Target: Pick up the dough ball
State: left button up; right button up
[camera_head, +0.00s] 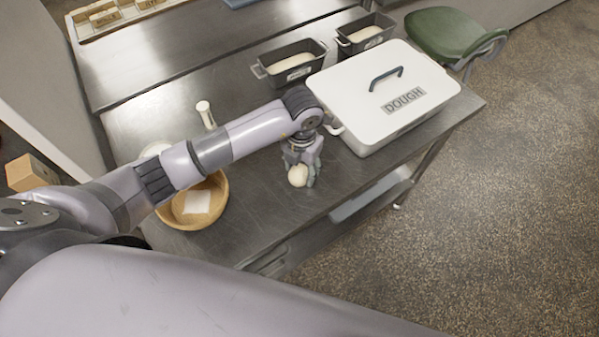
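The pale dough ball (298,176) is near the front edge of the steel table, left of the white dough box. My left gripper (301,172) points down at it, with fingers beside and behind the ball. I cannot tell whether the fingers press on the ball or whether the ball rests on the table. My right gripper is not in view.
The lidded white box marked DOUGH (436,86) stands close to the right of my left gripper. Two loaf tins (262,72) (345,45) stand behind. A wooden bowl (176,212) with a white item lies under my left arm. The table front is clear.

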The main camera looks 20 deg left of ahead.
pick_arm(q)
jog(key=c, duration=0.7)
